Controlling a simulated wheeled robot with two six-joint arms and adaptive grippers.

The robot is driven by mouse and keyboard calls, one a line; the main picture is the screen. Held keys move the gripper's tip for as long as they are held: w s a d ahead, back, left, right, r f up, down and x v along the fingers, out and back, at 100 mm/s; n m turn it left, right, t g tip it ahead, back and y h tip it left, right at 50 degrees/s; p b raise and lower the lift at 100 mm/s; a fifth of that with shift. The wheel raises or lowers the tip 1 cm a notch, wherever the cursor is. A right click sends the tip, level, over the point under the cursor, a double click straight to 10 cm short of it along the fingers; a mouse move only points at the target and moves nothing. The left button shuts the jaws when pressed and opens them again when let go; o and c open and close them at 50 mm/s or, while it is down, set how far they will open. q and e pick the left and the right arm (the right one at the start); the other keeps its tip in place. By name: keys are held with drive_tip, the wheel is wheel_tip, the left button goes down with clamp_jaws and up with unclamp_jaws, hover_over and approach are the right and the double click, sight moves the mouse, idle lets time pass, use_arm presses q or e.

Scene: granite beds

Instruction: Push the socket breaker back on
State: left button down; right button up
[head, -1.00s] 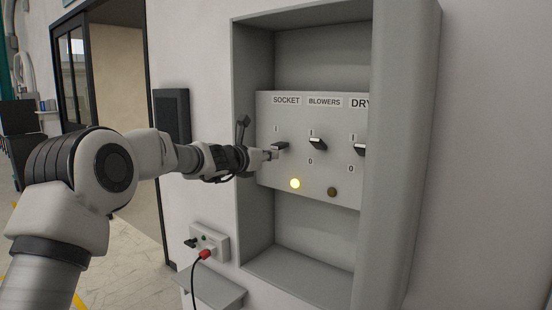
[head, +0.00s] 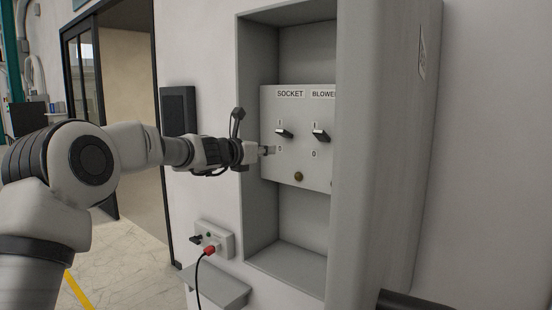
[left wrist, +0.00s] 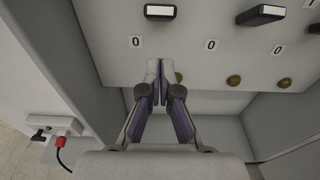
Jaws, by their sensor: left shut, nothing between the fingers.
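The SOCKET breaker lever (head: 284,133) sticks out of the panel (head: 270,110) just below its I mark, level with its neighbour; its black handle with a pale end shows at the top of the left wrist view (left wrist: 160,11). The small lamp (head: 298,176) below it is dark. My left gripper (head: 270,150) is shut and empty, in front of the panel's left part. Its tips are below the lever and apart from it, beside the 0 mark (left wrist: 136,42). My right gripper is not in view.
The BLOWERS lever (head: 321,135) stands to the right of the SOCKET one. The recessed cabinet's deep right side wall (head: 385,160) hides the panel's right part. A wall outlet box (head: 214,238) with a red plug (head: 209,250) and a small shelf (head: 216,287) are below left.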

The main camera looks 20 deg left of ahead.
use_arm(q)
drive_tip(key=s+a+r, duration=0.1)
drive_tip(key=s+r, duration=0.4)
drive_tip(key=r, duration=0.1)
drive_tip(key=shift+s+a, duration=0.2)
drive_tip(key=shift+s, duration=0.05)
drive_tip(key=shift+a, duration=0.15)
